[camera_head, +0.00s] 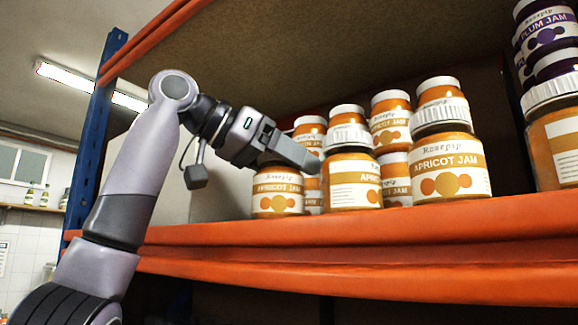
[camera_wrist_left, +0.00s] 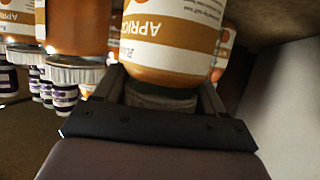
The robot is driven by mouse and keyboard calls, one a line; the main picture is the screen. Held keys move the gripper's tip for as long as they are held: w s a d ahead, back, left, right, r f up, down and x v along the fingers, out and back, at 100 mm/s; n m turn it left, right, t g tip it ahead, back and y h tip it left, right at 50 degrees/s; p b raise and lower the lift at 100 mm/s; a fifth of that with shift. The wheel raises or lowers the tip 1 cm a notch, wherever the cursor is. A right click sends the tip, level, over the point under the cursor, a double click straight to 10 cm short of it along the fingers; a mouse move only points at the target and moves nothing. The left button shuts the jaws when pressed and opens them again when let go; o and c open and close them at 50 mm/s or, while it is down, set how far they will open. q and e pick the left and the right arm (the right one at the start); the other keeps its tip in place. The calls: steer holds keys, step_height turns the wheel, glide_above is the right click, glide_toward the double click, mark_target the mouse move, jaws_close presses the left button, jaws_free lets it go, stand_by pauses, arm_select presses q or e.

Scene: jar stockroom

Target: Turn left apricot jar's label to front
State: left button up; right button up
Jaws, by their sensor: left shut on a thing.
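The left apricot jar (camera_head: 278,192) stands at the left end of the front row on the shelf. My right gripper is not in view.
A middle apricot jar (camera_head: 352,183) stands close on the right, its label turned toward the right. Another apricot jar (camera_head: 450,168) shows its label in front. More jars are stacked behind. The orange shelf beam (camera_head: 400,233) runs along the front.

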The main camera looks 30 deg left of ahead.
arm_select(q)
steer(key=shift+f, duration=0.15)
steer(key=o, duration=1.7)
steer(key=shift+f, duration=0.15)
steer(key=v, duration=0.7)
steer(key=shift+s, duration=0.15)
